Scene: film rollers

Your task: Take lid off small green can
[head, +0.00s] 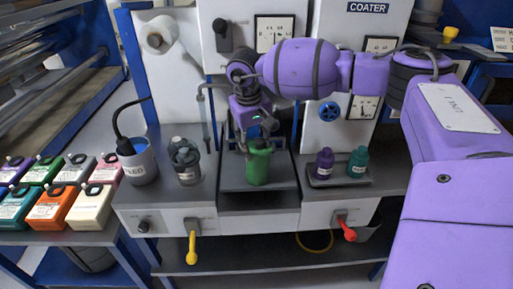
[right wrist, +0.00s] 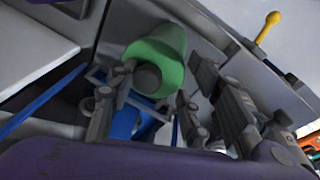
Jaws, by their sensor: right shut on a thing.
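The small green can (head: 258,168) stands upright on the dark middle platform of the coater. My right gripper (head: 256,138) comes down from above and is shut at the can's top. In the right wrist view the can (right wrist: 165,50) shows beyond the fingers, with a grey round end (right wrist: 147,78) facing the camera. The right gripper's fingers (right wrist: 148,108) lie on either side of that end, but the exact contact on the lid is hard to see. My left gripper is not in view.
A purple bottle (head: 324,163) and a teal bottle (head: 358,162) stand on a tray to the right. A clear jar (head: 185,160) and a grey cup (head: 139,162) stand to the left. Yellow (head: 192,248) and red (head: 346,230) levers hang in front. Coloured containers (head: 55,205) fill the left table.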

